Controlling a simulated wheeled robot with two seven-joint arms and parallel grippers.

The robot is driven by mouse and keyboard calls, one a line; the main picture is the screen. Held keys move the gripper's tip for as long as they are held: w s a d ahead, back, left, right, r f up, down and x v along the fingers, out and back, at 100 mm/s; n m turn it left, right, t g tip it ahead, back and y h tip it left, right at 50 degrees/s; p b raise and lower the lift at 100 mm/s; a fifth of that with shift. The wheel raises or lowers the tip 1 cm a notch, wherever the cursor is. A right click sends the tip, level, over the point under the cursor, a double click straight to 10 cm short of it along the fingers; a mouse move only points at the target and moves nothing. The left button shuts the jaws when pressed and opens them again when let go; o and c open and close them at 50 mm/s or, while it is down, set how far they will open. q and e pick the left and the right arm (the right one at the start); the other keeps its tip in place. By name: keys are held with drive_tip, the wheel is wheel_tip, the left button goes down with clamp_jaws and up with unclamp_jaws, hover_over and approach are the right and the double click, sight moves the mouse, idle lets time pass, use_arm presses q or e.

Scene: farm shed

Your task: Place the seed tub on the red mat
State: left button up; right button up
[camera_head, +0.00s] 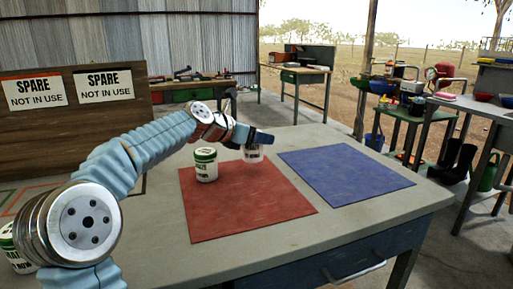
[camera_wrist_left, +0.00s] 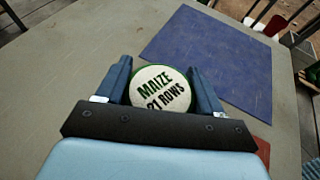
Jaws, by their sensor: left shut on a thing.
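My left gripper (camera_head: 255,141) is shut on a seed tub (camera_head: 253,155), a small white tub over the back right part of the red mat (camera_head: 240,215). In the left wrist view the held tub's lid (camera_wrist_left: 162,88) has a green rim and reads "MAIZE 21 ROWS"; it sits between the two blue fingers. I cannot tell whether its base touches the mat. A second white tub with green bands (camera_head: 206,166) stands upright on the red mat, left of the held one. My right gripper is not in view.
A blue mat (camera_head: 345,175) lies bare to the right of the red mat; it also shows in the left wrist view (camera_wrist_left: 210,55). Another tub (camera_head: 20,252) stands at the table's lower left, partly behind my arm. A board with two "SPARE NOT IN USE" signs (camera_head: 105,85) stands behind.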

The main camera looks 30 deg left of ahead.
sight(257, 147)
use_arm(q)
drive_tip(key=f, duration=0.2)
drive_tip(key=f+b, duration=0.1)
drive_tip(key=shift+w+a, duration=0.15)
drive_tip(key=shift+w, duration=0.1)
drive_tip(key=shift+f, duration=0.3)
drive_tip(key=shift+f, duration=0.2)
drive_tip(key=o, duration=1.2)
drive_tip(key=shift+c, duration=0.2)
